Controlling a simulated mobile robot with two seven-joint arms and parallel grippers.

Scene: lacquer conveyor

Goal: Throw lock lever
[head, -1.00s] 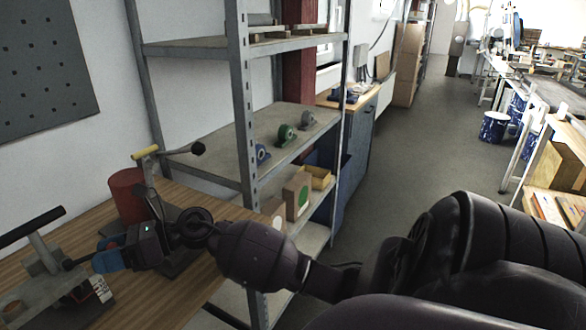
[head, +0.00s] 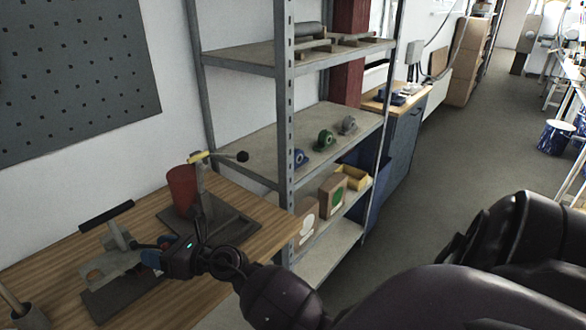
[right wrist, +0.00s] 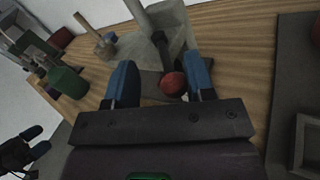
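A grey fixture (head: 112,262) with a black T-bar handle (head: 107,216) stands on a dark plate on the wooden bench. A short dark lever (right wrist: 160,48) with a red ball knob (right wrist: 173,83) sticks out of this fixture in the right wrist view. My right gripper (head: 151,258) is beside the fixture. In the right wrist view its blue fingers (right wrist: 162,80) are apart, with the red knob between them, nearer the right-hand finger. Contact cannot be told. My left gripper (right wrist: 36,141) shows small at the left edge of the right wrist view, its blue fingertips apart.
A metal shelf (head: 285,120) rises right of the bench. A green bottle (right wrist: 68,82) shows in the right wrist view.

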